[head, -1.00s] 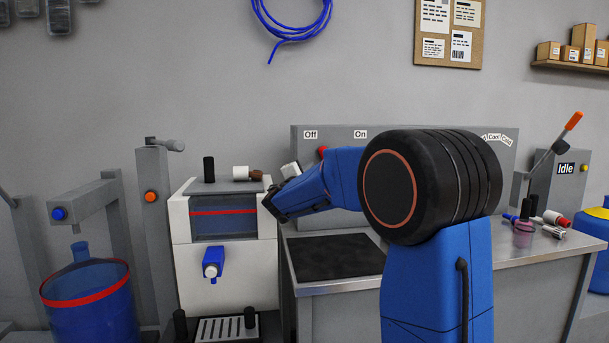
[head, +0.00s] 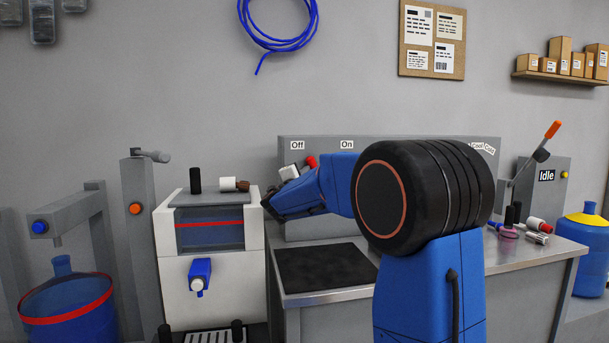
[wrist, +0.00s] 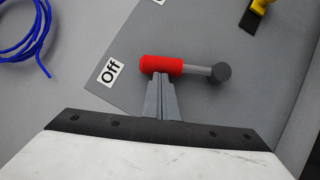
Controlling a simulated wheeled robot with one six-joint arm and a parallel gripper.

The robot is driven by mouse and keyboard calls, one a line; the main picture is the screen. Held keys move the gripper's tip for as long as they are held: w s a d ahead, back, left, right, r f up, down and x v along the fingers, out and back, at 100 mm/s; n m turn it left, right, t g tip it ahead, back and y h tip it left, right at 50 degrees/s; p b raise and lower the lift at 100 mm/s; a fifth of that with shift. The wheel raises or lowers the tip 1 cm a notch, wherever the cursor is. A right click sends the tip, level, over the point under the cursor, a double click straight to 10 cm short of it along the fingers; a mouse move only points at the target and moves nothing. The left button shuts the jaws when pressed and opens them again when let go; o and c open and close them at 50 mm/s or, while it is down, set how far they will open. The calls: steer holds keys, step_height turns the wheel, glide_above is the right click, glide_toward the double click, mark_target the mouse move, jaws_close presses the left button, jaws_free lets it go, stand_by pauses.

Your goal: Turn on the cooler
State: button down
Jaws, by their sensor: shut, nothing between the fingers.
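The grey panel (head: 420,148) stands at the back of the bench, with an "Off" label (head: 297,145) at left and an "On" label (head: 347,144) to its right. A lever with a red handle (wrist: 161,65) and a grey rod ending in a dark round pivot (wrist: 221,71) lies by the "Off" label in the wrist view. The red handle (head: 311,160) also shows in the head view beside my gripper (head: 296,172). My gripper (wrist: 162,78) is shut and empty, its tips at the red handle; I cannot tell whether they touch.
A white dispenser (head: 211,262) with a blue tap stands left of the bench. A dark mat (head: 325,268) lies on the bench. A yellow and black part (wrist: 258,14) is at the wrist view's upper right. Loose items and an "Idle" unit (head: 548,190) are at right.

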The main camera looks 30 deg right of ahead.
steer(key=s+d+r+m+g+y, duration=0.2)
steer(key=d+r+m+g, duration=0.1)
steer(key=d+m, duration=0.4)
steer(key=shift+s+d+m+y, duration=0.25)
steer(key=shift+d+m+y, duration=0.05)
steer(key=shift+d, duration=0.55)
stand_by(0.5)
steer(key=s+a+r, duration=0.4)
steer(key=s+a, duration=0.3)
steer(key=a, duration=0.3)
steer(key=shift+a, duration=0.35)
steer(key=shift+s+f, duration=0.1)
